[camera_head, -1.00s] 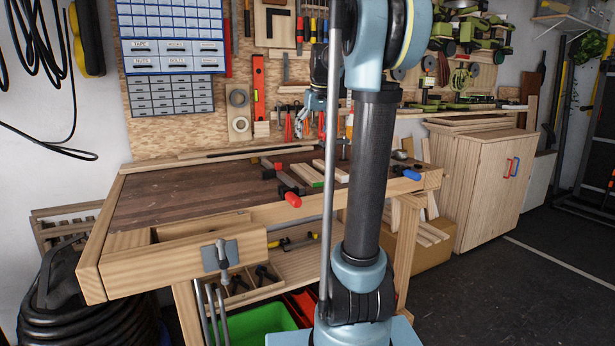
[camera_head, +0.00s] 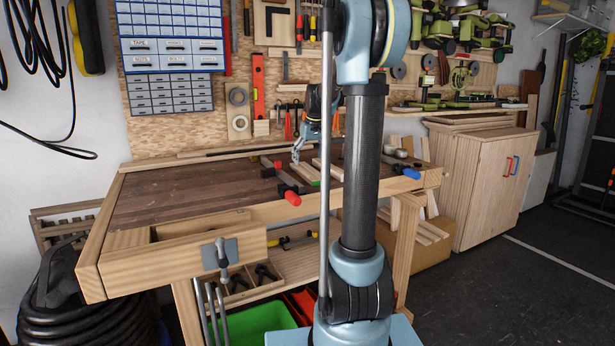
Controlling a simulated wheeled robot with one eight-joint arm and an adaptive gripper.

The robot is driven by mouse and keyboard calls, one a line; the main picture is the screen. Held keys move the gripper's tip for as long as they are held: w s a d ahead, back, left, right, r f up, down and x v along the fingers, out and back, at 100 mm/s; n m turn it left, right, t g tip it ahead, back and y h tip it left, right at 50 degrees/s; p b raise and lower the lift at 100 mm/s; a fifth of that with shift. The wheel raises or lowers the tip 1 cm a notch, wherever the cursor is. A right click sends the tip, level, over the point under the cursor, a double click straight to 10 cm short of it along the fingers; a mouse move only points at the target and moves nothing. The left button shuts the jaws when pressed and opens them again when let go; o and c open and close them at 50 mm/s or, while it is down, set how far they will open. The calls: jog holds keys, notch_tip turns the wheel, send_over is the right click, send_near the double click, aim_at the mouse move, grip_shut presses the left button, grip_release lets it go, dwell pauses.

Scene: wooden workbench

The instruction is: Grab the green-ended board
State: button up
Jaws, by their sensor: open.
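The green-ended board (camera_head: 307,174) is a pale wooden strip lying on the workbench top (camera_head: 185,192), with its green end toward the front. My gripper (camera_head: 297,158) is open, pointing down just above the far part of this board. At this size I cannot tell whether the fingertips touch it. My arm column hides part of the bench to the right of the boards.
Another pale board (camera_head: 329,169) lies close to the right. A clamp with a red handle (camera_head: 292,198) lies close on the left. A clamp with a blue handle (camera_head: 411,173) is at the bench's right edge. The left of the bench top is clear.

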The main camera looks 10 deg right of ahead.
aim_at(308, 170)
jog(key=x, duration=0.4)
jog(key=shift+d+f, duration=0.15)
jog(key=shift+f, duration=0.3)
jog(key=c, duration=1.2)
